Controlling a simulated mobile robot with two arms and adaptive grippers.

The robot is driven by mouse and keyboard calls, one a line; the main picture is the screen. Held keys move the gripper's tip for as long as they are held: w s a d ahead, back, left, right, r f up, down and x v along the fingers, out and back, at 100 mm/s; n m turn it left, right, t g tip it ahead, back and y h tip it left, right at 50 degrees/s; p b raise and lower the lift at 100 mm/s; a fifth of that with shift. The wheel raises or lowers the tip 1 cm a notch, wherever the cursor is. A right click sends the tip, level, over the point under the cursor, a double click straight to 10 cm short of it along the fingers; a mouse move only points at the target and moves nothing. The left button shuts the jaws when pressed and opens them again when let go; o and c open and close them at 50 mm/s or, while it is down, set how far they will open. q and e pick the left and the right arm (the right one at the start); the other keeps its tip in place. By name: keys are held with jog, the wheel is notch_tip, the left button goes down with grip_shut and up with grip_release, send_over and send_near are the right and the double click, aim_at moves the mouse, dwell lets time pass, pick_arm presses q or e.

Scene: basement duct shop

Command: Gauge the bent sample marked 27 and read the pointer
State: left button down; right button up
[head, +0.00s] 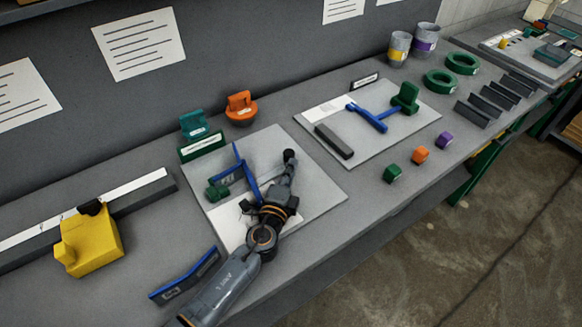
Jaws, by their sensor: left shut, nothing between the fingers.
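My left gripper (289,160) is shut and empty over the near grey board (322,198), its fingers pointing toward the back. A gauge with blue arms (247,172) and a green block (217,192) lies on this board, just left of the gripper, partly hidden by my arm. A second blue-armed gauge (368,118) with a green upright end is on the farther board (425,116), beside a dark grey bar (334,141). Several dark angled pieces (483,104) stand in a row at the right. No number 27 or pointer reading is legible. My right gripper is out of view.
A yellow block (88,244) sits by a long dark rail (142,194) at left. A blue-edged dark piece (186,274) lies near the front. Green rings (441,82) and two cups (399,49) stand behind.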

pick_arm(q)
jog(key=shift+w+a+f+n+y+b, duration=0.1)
jog(key=shift+w+n+y+b, duration=0.15)
jog(key=shift+n+y+b, duration=0.2)
jog(key=shift+w+a+n+t+y+b, duration=0.3)
jog(key=shift+w+a+n+y+b, duration=0.1)
jog(key=shift+w+y+b, duration=0.4)
jog(key=shift+w+a, duration=0.1)
jog(key=shift+w, duration=0.1)
